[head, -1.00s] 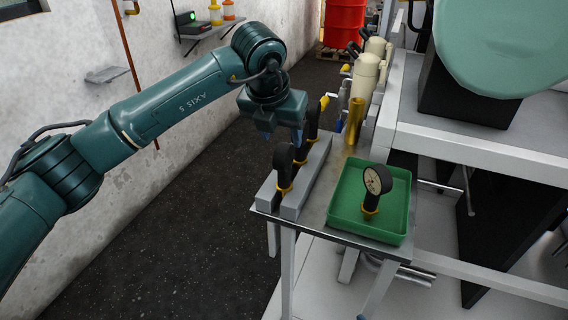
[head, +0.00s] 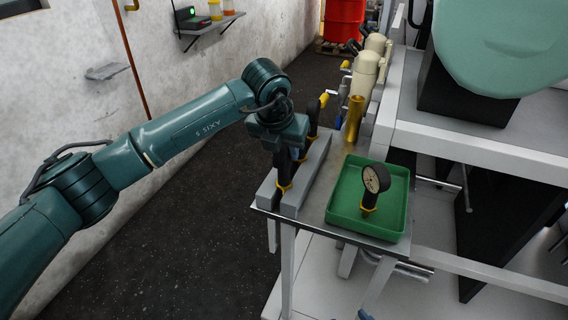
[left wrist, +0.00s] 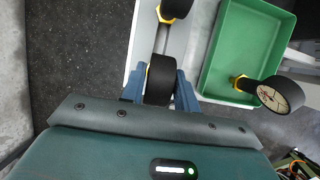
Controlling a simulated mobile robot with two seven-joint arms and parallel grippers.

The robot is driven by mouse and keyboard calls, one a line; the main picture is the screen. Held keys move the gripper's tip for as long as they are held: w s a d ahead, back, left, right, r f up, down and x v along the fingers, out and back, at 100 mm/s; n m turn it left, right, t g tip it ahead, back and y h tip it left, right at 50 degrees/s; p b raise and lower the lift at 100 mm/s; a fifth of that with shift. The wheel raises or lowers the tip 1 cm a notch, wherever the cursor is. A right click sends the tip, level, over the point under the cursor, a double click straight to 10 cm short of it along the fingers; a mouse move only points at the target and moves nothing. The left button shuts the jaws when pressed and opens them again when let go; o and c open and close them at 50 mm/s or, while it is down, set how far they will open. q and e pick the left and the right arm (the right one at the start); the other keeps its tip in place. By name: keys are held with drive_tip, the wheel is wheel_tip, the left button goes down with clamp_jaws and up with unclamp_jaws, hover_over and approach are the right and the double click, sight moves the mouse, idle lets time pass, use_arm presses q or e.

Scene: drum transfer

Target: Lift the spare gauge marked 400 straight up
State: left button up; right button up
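Black gauges with yellow collars stand in a pale grey rack (head: 316,172) on the table. The nearest rack gauge (head: 284,172) is partly hidden by my left gripper (head: 284,152). In the left wrist view a black gauge head (left wrist: 161,78) lies between the two blue fingers of my left gripper (left wrist: 160,90), which look spread to either side of it. I cannot tell whether they touch it. A second rack gauge (left wrist: 175,8) is beyond. No 400 marking is readable on the rack gauges. My right gripper is not in view.
A green tray (head: 340,223) right of the rack holds another gauge (head: 375,180) with its white dial showing. A brass cylinder (head: 354,118) and cream canisters (head: 364,72) stand behind. A wall is at left; the floor between is clear.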

use_arm(q)
clamp_jaws()
drive_tip(key=shift+r, duration=0.1)
